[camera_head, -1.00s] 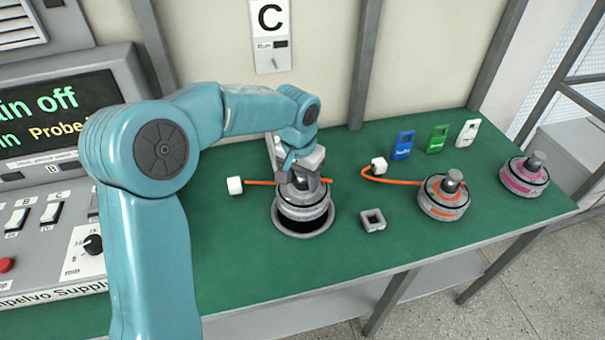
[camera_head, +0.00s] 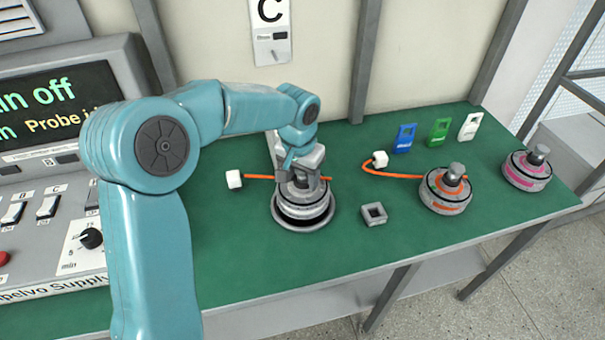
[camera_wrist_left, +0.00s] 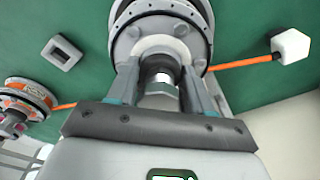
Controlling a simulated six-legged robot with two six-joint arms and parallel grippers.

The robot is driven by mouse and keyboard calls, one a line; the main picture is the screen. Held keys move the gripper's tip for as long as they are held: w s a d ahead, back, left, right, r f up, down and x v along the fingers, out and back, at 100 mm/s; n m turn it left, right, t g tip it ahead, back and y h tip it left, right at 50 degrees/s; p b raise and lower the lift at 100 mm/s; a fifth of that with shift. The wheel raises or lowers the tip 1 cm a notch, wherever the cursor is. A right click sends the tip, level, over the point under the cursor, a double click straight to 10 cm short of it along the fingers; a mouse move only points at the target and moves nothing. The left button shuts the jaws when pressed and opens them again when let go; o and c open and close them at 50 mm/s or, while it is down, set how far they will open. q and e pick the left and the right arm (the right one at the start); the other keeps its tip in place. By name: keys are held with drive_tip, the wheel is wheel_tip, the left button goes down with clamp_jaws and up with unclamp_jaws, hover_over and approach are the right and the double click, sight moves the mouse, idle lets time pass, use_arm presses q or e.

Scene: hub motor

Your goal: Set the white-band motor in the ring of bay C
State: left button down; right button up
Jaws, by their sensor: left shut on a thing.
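The white-band motor (camera_head: 301,194) sits low and roughly upright within the dark-centred grey ring (camera_head: 303,227) on the green bench, below the C sign (camera_head: 270,12). Whether it rests fully on the ring's floor I cannot tell. My left gripper (camera_head: 304,179) is shut on the motor's top shaft from above. In the left wrist view, the gripper (camera_wrist_left: 162,80) has a finger on each side of the shaft, and the motor's round grey body (camera_wrist_left: 165,38) lies beyond. The motor's orange cable ends in a white plug (camera_head: 234,179) at left. My right gripper is not in view.
An orange-band motor (camera_head: 445,190) with its own cable and a pink-band motor (camera_head: 527,170) stand to the right. A small grey square block (camera_head: 374,214) lies between. Blue, green and white tags stand behind. A supply console (camera_head: 50,170) is at left. The front middle bench is clear.

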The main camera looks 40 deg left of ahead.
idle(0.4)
use_arm(q)
drive_tip(key=shift+f+b, duration=0.35)
drive_tip(key=shift+f, duration=0.2)
drive_tip(key=shift+f+b, duration=0.55)
drive_tip(key=shift+f, duration=0.1)
idle(0.3)
